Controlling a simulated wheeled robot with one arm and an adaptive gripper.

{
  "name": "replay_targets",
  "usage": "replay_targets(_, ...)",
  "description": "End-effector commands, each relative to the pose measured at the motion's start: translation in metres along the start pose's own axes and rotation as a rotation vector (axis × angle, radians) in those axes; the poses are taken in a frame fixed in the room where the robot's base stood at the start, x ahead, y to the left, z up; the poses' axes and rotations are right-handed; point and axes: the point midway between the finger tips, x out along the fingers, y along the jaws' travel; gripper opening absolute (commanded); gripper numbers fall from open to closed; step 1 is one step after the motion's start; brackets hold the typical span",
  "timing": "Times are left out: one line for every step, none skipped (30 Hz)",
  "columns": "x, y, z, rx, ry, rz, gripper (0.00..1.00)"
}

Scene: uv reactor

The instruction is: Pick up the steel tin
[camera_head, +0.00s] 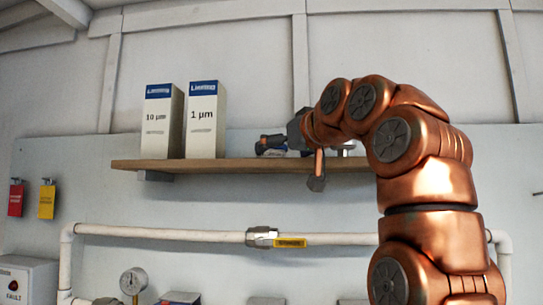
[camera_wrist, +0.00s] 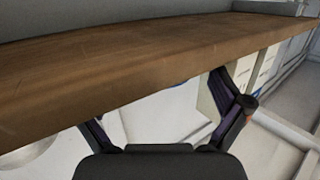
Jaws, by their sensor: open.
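No steel tin can be made out for certain in either view. A small pale, metallic-looking shape (camera_head: 346,149) shows at the shelf's right part, mostly hidden behind my copper arm, and I cannot tell what it is. My gripper (camera_head: 292,163) is at the shelf's front edge in the head view, its dark fingers spread apart. In the wrist view my gripper (camera_wrist: 160,105) is open, with nothing between the fingers, and the wooden shelf (camera_wrist: 110,62) crosses beyond them. The part of the shelf top seen there is bare.
Two white boxes with blue tops, the 10 µm box (camera_head: 162,122) and the 1 µm box (camera_head: 205,120), stand on the shelf's left half. A white pipe (camera_head: 160,234) with a yellow-handled valve (camera_head: 291,242) runs below. A gauge (camera_head: 133,281) is lower left.

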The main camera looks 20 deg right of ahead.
Motion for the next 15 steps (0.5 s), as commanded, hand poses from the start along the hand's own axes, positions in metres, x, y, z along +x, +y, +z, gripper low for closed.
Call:
replay_targets(0.006,0.000,-0.002,0.000,-0.001,0.000,1.00)
replay_targets(0.009,0.000,-0.003,0.000,-0.001,0.000,1.00)
replay_targets(0.014,0.000,-0.004,0.000,-0.001,0.001,1.00)
replay_targets(0.018,0.001,-0.004,0.000,-0.001,0.001,1.00)
replay_targets(0.022,0.001,-0.003,0.000,-0.002,0.001,1.00)
replay_targets(0.027,0.001,-0.002,0.001,-0.003,0.002,1.00)
replay_targets(0.030,0.001,-0.002,0.001,-0.003,0.001,1.00)
replay_targets(0.032,0.001,-0.002,0.001,-0.003,0.001,1.00)
replay_targets(0.035,0.001,-0.002,0.001,-0.003,0.001,1.00)
replay_targets(0.036,0.001,-0.002,0.001,-0.002,0.001,1.00)
replay_targets(0.037,0.001,-0.002,0.001,-0.002,0.001,1.00)
replay_targets(0.038,0.001,-0.002,0.001,-0.001,0.001,1.00)
replay_targets(0.038,0.001,-0.002,0.001,-0.001,0.001,1.00)
replay_targets(0.038,0.001,-0.002,0.001,-0.001,0.001,1.00)
replay_targets(0.037,0.001,-0.002,0.001,0.000,0.001,1.00)
